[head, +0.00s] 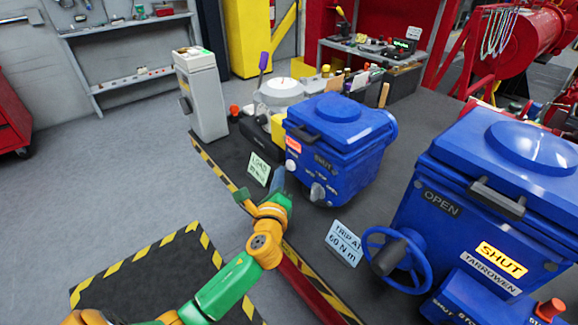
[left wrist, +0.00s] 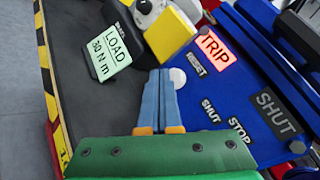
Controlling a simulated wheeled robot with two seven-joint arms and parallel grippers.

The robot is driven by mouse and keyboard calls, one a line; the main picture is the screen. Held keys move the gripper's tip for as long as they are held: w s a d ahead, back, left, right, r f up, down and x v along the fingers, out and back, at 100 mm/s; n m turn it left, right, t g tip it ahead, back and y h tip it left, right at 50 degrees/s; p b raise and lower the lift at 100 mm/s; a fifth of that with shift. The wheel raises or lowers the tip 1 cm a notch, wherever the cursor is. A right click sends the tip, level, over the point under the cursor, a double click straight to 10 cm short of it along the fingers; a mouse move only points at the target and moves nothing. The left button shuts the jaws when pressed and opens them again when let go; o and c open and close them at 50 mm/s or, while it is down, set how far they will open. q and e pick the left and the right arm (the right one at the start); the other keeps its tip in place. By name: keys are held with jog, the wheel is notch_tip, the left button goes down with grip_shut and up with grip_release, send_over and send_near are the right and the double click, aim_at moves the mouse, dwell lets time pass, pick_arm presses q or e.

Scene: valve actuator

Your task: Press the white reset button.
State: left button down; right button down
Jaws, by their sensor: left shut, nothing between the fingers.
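The white reset button (left wrist: 178,77) is a small round disc on the front of the middle blue actuator box (head: 335,140), beside a RESET label and below the lit red TRIP sign (left wrist: 214,46). In the head view the button (head: 290,166) shows as a pale spot on the box front. My left gripper (head: 278,178) is in front of this face, its blue fingers shut and empty. In the left wrist view the closed fingertips (left wrist: 160,72) appear just left of the button; whether they touch it I cannot tell. My right gripper is not in view.
A LOAD card (head: 258,170) stands close left of my left gripper. A TRIP AT card (head: 344,243) stands in front of the box. A larger blue actuator with a handwheel (head: 396,258) is at right. The grey cabinet (head: 201,95) stands behind left.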

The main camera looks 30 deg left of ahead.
pick_arm(q)
jog(key=shift+w, duration=0.1)
jog(key=shift+w+d, duration=0.15)
jog(key=shift+w, duration=0.15)
jog(key=shift+w+d, duration=0.2)
jog(key=shift+w, duration=0.2)
dwell(0.7)
jog(key=shift+s+a, duration=0.1)
jog(key=shift+s, duration=0.05)
jog(key=shift+s+a+p, duration=0.25)
jog(key=shift+s+p, duration=0.05)
jog(key=shift+s, duration=0.3)
jog(key=shift+s+a+p, duration=0.2)
jog(key=shift+s+p, duration=0.1)
jog(key=shift+s, duration=0.2)
jog(key=shift+s+a+p, duration=0.15)
jog(key=shift+s+a, duration=0.1)
jog(key=shift+s, duration=0.35)
jog(key=shift+s+a+p, duration=0.1)
jog(key=shift+s+a, duration=0.15)
jog(key=shift+s, duration=0.4)
jog(key=shift+s+a+p, duration=0.15)
jog(key=shift+s+a, duration=0.1)
jog(key=shift+s, duration=0.35)
